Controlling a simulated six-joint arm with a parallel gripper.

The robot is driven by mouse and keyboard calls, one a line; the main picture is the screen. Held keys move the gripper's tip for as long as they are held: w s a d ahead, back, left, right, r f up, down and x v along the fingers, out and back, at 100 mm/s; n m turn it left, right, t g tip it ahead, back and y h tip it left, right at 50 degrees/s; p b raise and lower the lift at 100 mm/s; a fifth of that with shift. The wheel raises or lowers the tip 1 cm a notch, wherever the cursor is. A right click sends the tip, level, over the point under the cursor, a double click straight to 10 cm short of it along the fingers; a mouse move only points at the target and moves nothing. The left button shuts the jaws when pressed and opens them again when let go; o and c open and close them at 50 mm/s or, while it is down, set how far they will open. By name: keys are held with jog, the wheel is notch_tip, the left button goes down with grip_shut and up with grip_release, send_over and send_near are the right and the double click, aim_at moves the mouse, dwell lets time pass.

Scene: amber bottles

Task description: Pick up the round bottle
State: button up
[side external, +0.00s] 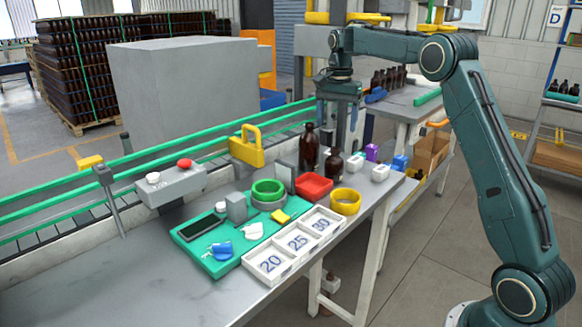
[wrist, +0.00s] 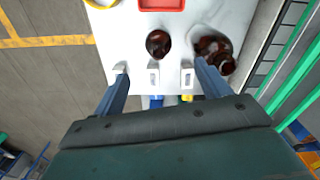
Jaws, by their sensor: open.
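Two dark brown bottles stand on the worktable behind the red tray in the side external view. The shorter one (side external: 334,163) is nearer the table's front edge, and the taller one (side external: 309,148) stands closer to the conveyor. In the wrist view the front bottle (wrist: 158,43) has a round outline from above, left of the other bottle (wrist: 214,52). I cannot tell for certain which one is the round bottle. My gripper (side external: 338,125) points down above and behind the bottles, fingers apart and empty. It also shows in the wrist view (wrist: 160,72), with both bottles beyond its fingers.
A red tray (side external: 313,187) and a yellow ring (side external: 346,201) lie in front of the bottles. A numbered white tray (side external: 290,246) and a green mat (side external: 213,268) lie nearer. The conveyor's green rail (side external: 130,160) runs behind.

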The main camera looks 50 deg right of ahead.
aim_at(335, 158)
jog(key=shift+f, duration=3.6)
jog(key=shift+s+a+f, duration=0.1)
jog(key=shift+s+f, duration=0.05)
jog(key=shift+f, duration=2.45)
jog(key=c, duration=1.1)
jog(key=shift+r, duration=0.2)
notch_tip(335, 158, up, 20)
jog(key=shift+f, duration=0.2)
